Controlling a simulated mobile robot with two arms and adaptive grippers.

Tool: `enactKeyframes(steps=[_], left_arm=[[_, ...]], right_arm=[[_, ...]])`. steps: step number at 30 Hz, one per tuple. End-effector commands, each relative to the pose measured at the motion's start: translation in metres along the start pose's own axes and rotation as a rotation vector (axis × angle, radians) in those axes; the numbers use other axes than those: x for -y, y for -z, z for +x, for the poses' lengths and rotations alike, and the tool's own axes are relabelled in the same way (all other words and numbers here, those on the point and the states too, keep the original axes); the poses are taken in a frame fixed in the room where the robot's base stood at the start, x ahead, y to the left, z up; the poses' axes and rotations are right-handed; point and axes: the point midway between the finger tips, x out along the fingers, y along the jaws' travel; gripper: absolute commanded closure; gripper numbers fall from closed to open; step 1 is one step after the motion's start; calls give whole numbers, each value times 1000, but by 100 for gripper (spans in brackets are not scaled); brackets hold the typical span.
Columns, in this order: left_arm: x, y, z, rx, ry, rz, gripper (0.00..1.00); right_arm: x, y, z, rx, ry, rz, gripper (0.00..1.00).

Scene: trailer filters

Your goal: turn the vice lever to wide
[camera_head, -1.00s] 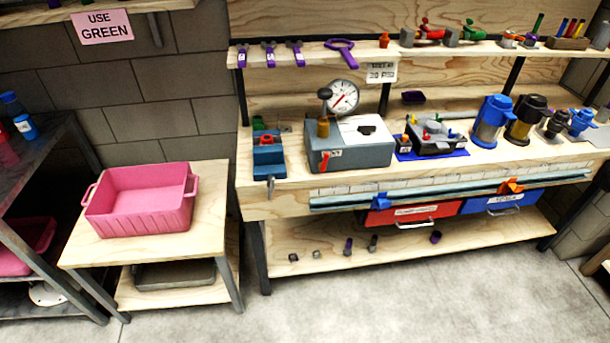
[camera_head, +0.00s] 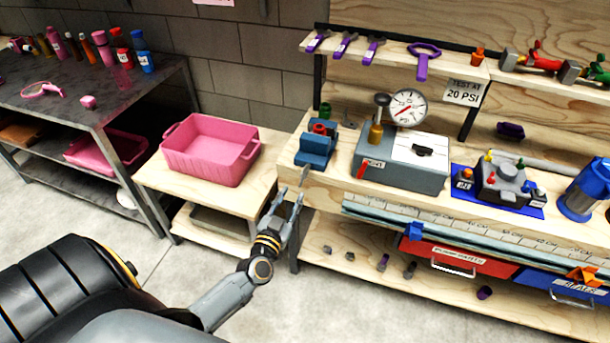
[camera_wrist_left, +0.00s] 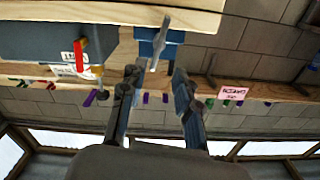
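The blue vice (camera_head: 313,152) sits at the left end of the wooden workbench. Its thin grey lever (camera_head: 304,174) hangs at the front, by the bench edge. In the left wrist view, the vice (camera_wrist_left: 172,50) and its lever (camera_wrist_left: 159,46) show at the top middle, seemingly upside down. My left gripper (camera_head: 291,192) is open and empty, just below the lever in the head view. In the wrist view its fingertips (camera_wrist_left: 155,72) are spread with the lever beyond the gap between them. They look apart from it. My right gripper is not in view.
A pressure gauge box (camera_head: 402,165) with a red lever stands right of the vice. A pink bin (camera_head: 212,150) stands on a low table (camera_head: 160,180) to the left. The bench's lower shelf (camera_head: 340,285) holds several small parts. Open floor lies in front.

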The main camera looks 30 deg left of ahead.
Motion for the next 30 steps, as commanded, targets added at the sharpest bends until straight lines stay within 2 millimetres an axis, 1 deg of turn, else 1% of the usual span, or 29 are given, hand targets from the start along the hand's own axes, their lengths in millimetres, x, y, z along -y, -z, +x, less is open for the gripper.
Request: enactKeyframes(steps=[1,6,9,12,18,26,27,28,29,30], left_arm=[[0,2,13,-4,0,0,68],[0,0,49,-2,-1,1,68],[0,0,67,-2,-1,1,68],[-1,-1,80,0,-2,0,68],[-1,0,93,0,-2,0,68],[-1,0,94,1,-2,-1,68],[-1,0,94,1,-2,-1,72],[-1,0,94,1,-2,-1,78],[-1,0,94,1,-2,-1,84],[-1,0,94,1,-2,-1,92]], right_arm=[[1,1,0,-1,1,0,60],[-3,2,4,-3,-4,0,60],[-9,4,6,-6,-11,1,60],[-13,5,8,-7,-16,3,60],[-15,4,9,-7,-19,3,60],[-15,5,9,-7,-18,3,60],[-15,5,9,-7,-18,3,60],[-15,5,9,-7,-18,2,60],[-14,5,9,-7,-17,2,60],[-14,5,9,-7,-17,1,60]])
